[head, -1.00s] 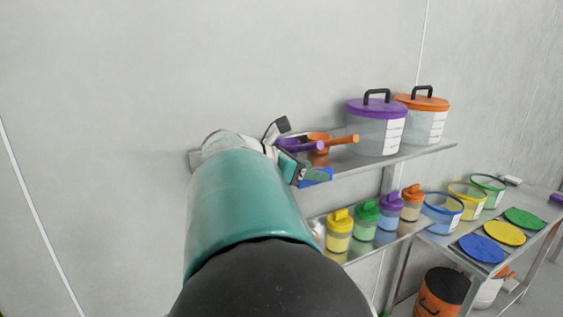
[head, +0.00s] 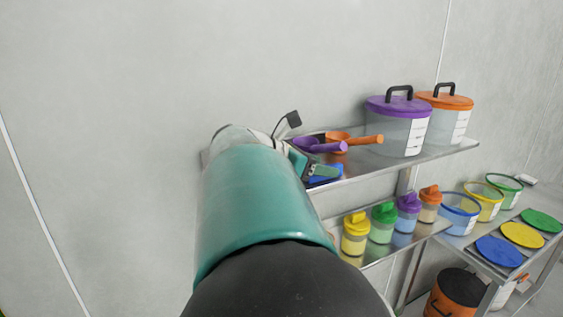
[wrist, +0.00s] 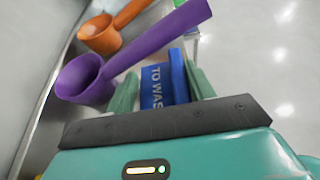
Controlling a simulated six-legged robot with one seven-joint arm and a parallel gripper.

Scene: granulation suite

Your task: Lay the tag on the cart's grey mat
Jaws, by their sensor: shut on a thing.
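The blue tag (wrist: 160,86) carries white lettering that starts "TO WAS". It lies between the two green fingers of my gripper (wrist: 162,88) in the wrist view, and the gripper is shut on it. In the head view the tag (head: 325,174) shows as a blue patch beside the gripper (head: 305,168), at the front edge of the upper shelf. I cannot tell whether it still touches the shelf. My arm hides the left part of the shelf. I cannot make out a cart or its grey mat in either view.
A purple scoop (wrist: 140,55) and an orange scoop (wrist: 105,33) lie on the upper shelf close to my gripper. A purple-lidded tub (head: 400,125) and an orange-lidded tub (head: 445,115) stand farther right. Small jars fill the lower shelf (head: 385,246). Floor shows right of the gripper.

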